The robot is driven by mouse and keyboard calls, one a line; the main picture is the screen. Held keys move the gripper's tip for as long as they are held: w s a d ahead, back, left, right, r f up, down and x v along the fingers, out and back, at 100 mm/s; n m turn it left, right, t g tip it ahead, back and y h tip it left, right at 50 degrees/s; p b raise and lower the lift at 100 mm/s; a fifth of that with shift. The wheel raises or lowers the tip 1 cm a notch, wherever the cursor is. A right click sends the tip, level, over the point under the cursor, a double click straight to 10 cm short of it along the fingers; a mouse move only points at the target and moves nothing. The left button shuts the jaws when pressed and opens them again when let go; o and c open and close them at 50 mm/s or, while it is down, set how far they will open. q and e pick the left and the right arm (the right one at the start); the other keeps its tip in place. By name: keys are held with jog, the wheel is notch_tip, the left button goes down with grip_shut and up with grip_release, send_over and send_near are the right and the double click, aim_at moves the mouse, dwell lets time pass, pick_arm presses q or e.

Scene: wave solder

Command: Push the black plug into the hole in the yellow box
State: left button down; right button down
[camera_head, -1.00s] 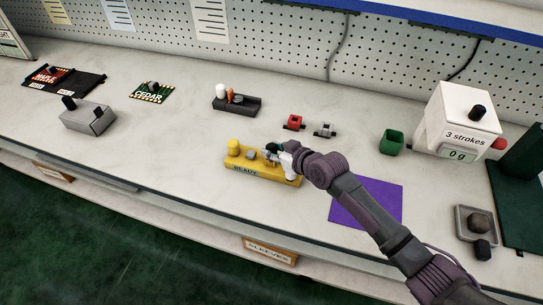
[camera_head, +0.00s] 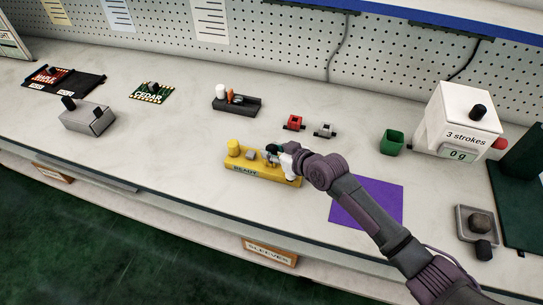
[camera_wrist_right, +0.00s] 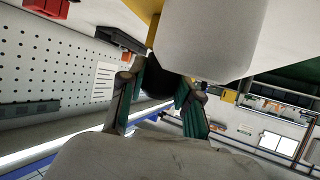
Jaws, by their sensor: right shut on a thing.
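The yellow box (camera_head: 243,167), marked READY, lies near the bench's front edge. A yellow round knob and a grey block show on its top. My right gripper (camera_head: 271,153) is low over the right part of the box. In the right wrist view its teal-lined fingers (camera_wrist_right: 157,103) are shut on the black plug (camera_wrist_right: 155,80). The hole is hidden, and I cannot tell how deep the plug sits. A white rounded piece (camera_wrist_right: 205,40) stands close in front of the fingers; a bit of the yellow box shows beside it. My left gripper is out of view.
A red block (camera_head: 293,122) and a grey block (camera_head: 324,130) lie behind the box. A dark holder (camera_head: 237,104) stands further back.

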jog(key=c, duration=0.7)
grip_release()
jog(key=shift+f, duration=0.25)
